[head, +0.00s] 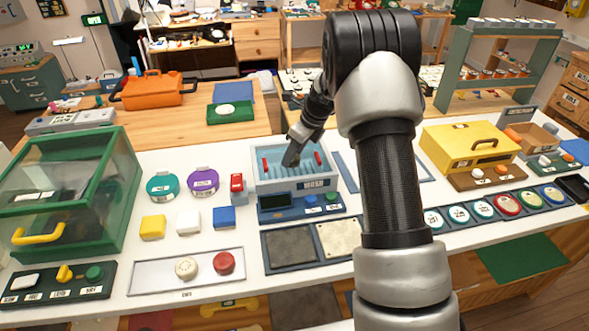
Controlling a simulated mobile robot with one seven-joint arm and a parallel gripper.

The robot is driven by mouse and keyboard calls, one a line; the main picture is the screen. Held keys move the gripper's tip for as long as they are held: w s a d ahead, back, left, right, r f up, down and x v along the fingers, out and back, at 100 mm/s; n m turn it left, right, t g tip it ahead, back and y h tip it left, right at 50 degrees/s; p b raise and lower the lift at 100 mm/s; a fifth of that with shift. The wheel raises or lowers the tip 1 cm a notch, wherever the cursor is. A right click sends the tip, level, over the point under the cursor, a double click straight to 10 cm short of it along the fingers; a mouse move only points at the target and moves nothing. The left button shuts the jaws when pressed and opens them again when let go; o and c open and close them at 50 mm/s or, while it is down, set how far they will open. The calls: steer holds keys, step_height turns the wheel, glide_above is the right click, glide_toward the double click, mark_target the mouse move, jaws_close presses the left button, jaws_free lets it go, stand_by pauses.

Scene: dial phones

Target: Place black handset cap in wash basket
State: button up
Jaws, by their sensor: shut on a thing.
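The wash basket (268,178) is a light blue open box with a ribbed inside, red clips and a label reading WASH, near the middle of the white counter. My gripper (293,150) reaches down over its opening, pointing down and left. It is shut on a small dark piece, which looks like the black handset cap (290,158). The cap is at the basket's mouth; I cannot tell whether it touches the ribs. The arm and fingers hide part of the cap and the basket's back right.
A green glass-sided case (75,190) stands at the left. Purple (202,182) and teal round lids lie left of the basket. A red block (237,186) stands close beside it. A yellow box (470,150) is at the right. Dark and cream pads (290,247) lie in front.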

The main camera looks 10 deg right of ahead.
mark_target(294, 166)
steer(key=shift+f+b, duration=0.3)
steer(key=shift+f, duration=2.25)
steer(key=o, duration=1)
steer(key=shift+o, duration=0.2)
